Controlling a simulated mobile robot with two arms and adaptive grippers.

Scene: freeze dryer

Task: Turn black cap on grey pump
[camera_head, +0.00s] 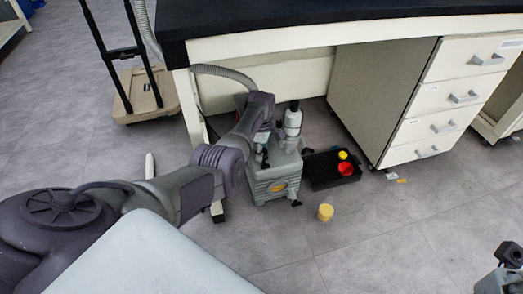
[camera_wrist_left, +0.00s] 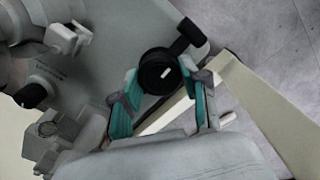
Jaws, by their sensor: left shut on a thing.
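The grey pump (camera_head: 273,184) stands on the floor under the bench. The black cap (camera_wrist_left: 158,70) is a round dark knob on its grey top in the left wrist view. My left gripper (camera_wrist_left: 166,82) has its teal-padded fingers on both sides of this cap and is shut on it. In the head view my left gripper (camera_head: 262,154) reaches down to the pump's top, and my arm hides the cap there. My right gripper (camera_head: 506,268) shows only partly at the bottom right edge, far from the pump; its fingers cannot be made out.
A black tray (camera_head: 318,183) with a red and a yellow item stands right of the pump. A yellow container (camera_head: 325,212) stands on the floor in front. The bench leg (camera_head: 192,110) and drawer cabinet (camera_head: 385,105) flank the pump. Open floor lies in front.

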